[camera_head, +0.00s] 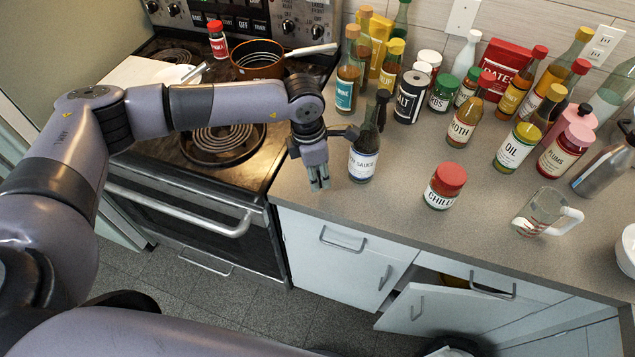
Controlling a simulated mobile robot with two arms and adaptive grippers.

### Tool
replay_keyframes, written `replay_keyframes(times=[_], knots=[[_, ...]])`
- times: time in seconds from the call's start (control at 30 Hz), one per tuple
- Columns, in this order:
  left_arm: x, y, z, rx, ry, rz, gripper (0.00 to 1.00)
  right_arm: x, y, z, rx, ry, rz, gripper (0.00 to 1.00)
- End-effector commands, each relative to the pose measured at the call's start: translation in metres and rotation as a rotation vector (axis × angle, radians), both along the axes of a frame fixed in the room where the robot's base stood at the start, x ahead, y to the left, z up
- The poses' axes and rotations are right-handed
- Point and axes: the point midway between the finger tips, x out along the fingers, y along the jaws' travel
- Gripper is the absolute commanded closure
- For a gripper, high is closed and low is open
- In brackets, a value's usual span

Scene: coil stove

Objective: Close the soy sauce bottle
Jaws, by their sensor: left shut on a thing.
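The soy sauce bottle (363,164), dark with a white label, stands upright on the counter near its front edge by the stove. Its narrow dark neck rises to a dark top; I cannot tell whether this top is a cap. My left gripper (319,184) points down just left of the bottle, over the counter edge. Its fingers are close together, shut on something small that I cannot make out. A dark part at my left wrist reaches across to the bottle's neck; I cannot tell whether they touch. My right gripper is not in view.
A chilli jar (445,186) with a red lid and a glass measuring jug (547,212) stand to the right. Several bottles and jars crowd the back, including a salt container (409,97). The stove (192,220) is at left. A cabinet door (430,309) below stands open.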

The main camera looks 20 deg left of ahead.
Motion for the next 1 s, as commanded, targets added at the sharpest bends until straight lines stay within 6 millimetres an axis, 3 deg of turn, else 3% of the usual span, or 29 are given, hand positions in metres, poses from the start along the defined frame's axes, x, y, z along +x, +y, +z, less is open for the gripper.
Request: replay_keyframes(times=[0.3, 0.5, 0.7, 1.0], knots=[[0.002, 0.000, 0.089, 0.000, -0.009, 0.000, 0.83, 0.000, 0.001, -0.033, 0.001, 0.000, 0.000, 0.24], [0.001, 0.000, 0.134, 0.000, -0.006, -0.001, 0.83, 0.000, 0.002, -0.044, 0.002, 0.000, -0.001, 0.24], [0.001, 0.000, 0.156, 0.001, -0.003, 0.000, 0.83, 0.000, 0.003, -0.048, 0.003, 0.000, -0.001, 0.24], [0.000, 0.000, 0.161, 0.001, 0.000, 0.000, 0.83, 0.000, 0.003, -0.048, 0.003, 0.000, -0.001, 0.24]])
